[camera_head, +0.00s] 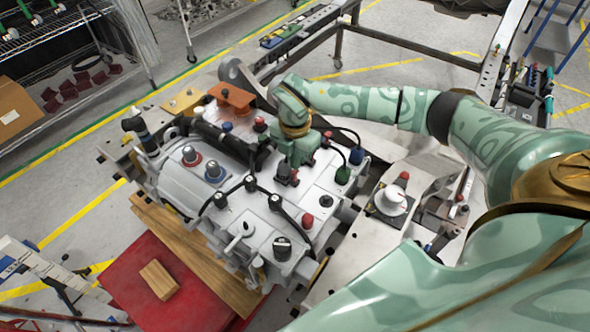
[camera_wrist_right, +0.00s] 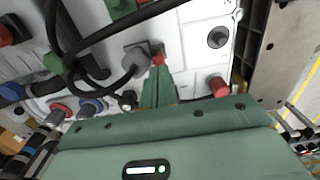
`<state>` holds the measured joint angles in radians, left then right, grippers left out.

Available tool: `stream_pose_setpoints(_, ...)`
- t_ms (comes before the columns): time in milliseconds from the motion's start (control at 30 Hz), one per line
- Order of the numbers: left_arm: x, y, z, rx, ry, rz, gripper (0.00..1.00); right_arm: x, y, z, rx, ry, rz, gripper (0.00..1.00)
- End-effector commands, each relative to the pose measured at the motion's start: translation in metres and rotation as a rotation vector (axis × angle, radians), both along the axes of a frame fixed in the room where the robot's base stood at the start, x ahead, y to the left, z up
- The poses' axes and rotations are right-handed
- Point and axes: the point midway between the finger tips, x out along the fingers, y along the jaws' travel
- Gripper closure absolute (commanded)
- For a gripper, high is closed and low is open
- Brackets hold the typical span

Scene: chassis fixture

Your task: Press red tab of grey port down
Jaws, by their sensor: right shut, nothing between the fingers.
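The grey port (camera_wrist_right: 133,63) shows in the right wrist view on a white panel, with a black cable running from it. Its small red tab (camera_wrist_right: 157,59) sits at the port's right side. My right gripper (camera_wrist_right: 158,84) is shut, and its green fingertips are right at the red tab. I cannot tell whether they touch it or whether the tab is down. In the head view my right gripper (camera_head: 290,163) points down onto the top of the chassis. There the port is largely hidden. My left gripper is not in view.
The white chassis (camera_head: 262,210) carries several caps, cables and knobs close around the gripper. A green connector (camera_head: 342,175) stands to the right, and a red knob (camera_head: 307,220) stands in front. A red mat (camera_head: 135,275) with a wooden block (camera_head: 159,280) lies at the lower left.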

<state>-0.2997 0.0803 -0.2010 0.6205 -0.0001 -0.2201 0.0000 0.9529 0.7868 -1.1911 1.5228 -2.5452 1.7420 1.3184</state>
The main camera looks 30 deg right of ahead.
Motion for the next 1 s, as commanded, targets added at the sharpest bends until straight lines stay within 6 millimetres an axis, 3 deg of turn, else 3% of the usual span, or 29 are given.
stream_pose_setpoints(1000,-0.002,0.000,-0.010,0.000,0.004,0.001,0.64,0.000,0.000,-0.019,0.000,0.000,0.000,1.00)
